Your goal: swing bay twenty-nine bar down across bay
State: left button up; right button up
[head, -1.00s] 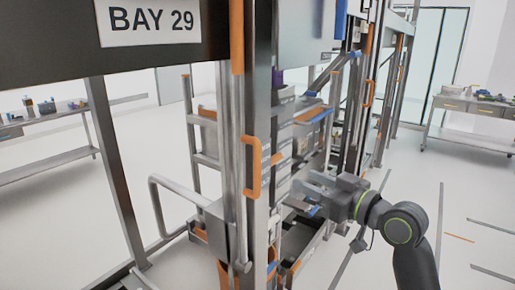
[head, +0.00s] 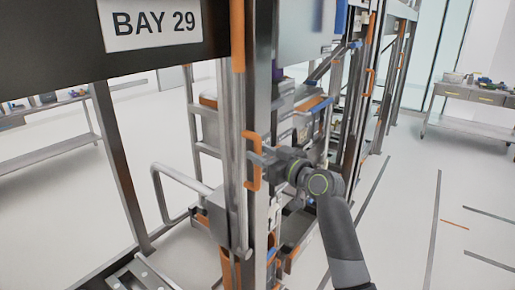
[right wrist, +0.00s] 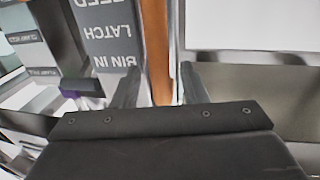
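The BAY 29 sign (head: 150,25) is on the dark panel at upper left in the head view. Below its right end, an upright steel bar (head: 233,115) stands along the frame post, with an orange section at its top. An orange D-shaped handle (head: 252,176) sits beside the bar; I cannot tell which part carries it. My right gripper (head: 260,157) is at this handle, its tips partly hidden. In the right wrist view its fingers are apart, with an orange upright strip (right wrist: 159,50) between and beyond them; contact is unclear. My left gripper is not in view.
A bent metal rail (head: 180,170) stands out left of the post. Further framed bays with orange handles run behind. Side tables stand at left (head: 50,150) and far right (head: 470,128). The floor at right is clear apart from strips.

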jog(key=shift+x, duration=0.95)
grip_shut()
